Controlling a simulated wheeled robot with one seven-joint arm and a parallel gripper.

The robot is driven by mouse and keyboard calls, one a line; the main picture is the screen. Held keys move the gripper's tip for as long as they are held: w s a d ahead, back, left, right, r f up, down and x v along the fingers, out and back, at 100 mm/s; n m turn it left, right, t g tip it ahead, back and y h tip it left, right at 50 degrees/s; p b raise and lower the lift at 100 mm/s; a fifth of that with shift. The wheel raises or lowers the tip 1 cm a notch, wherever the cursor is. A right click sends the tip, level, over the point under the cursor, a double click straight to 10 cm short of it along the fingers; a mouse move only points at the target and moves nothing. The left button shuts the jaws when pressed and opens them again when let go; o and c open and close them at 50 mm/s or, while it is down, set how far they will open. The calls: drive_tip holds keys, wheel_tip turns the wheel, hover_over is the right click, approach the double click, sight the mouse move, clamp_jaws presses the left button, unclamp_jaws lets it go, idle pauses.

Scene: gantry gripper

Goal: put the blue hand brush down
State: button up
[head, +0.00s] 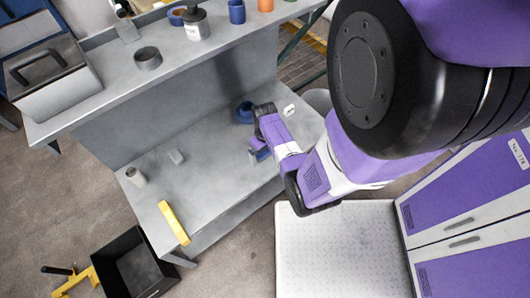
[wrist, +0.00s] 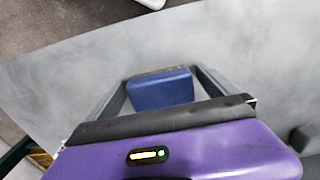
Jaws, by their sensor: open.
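The blue hand brush shows as a blue block (wrist: 160,90) between the fingers of my gripper (wrist: 162,76) in the wrist view, over the grey surface. The fingers stand apart on its left and right; a gap shows on the left side. In the head view my gripper (head: 256,149) is low over the lower shelf (head: 215,185) of the grey bench, and a bit of blue, the brush (head: 262,155), shows at it. Most of the brush is hidden by my gripper. It appears to lie on the shelf, but contact is hard to see.
A black bin (head: 135,266) stands on the floor. The shelf's middle is clear.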

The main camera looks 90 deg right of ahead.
sight(265, 151)
drive_tip(key=shift+r, duration=0.1)
wheel_tip(265, 151, up, 12)
drive_tip(key=p, duration=0.3)
drive_tip(key=w+a+f+n+t+h, duration=0.1)
drive_tip(key=w+a+h, duration=0.1)
drive_tip(key=w+a, duration=0.3)
drive_tip(key=w+a+n+t+h, duration=0.1)
drive_tip(key=w+a+n, duration=0.1)
drive_tip(key=a, duration=0.5)
drive_tip(key=w+a+r+n+t+h, duration=0.15)
drive_tip(key=a+r+t, duration=0.3)
drive_tip(key=a, duration=0.55)
drive_tip(key=s+a+r+n+t+y, duration=0.1)
drive_tip(key=a+r, duration=0.3)
drive_tip(key=r, duration=0.5)
drive_tip(key=s+a+r+n+t+y, duration=0.2)
drive_tip(key=a+r+t, duration=0.2)
drive_tip(key=r, duration=0.5)
drive_tip(key=s+a+r+n+t+y, duration=0.1)
drive_tip(key=a+r+n+t, duration=0.1)
drive_tip(key=a+r, duration=0.4)
wheel_tip(265, 151, up, 4)
drive_tip(key=shift+s+f+n+t, duration=0.1)
drive_tip(key=shift+s+n+t, duration=0.2)
drive_tip(key=shift+t, duration=0.45)
drive_tip(key=shift+w+y, duration=0.1)
drive_tip(key=shift+y, duration=0.15)
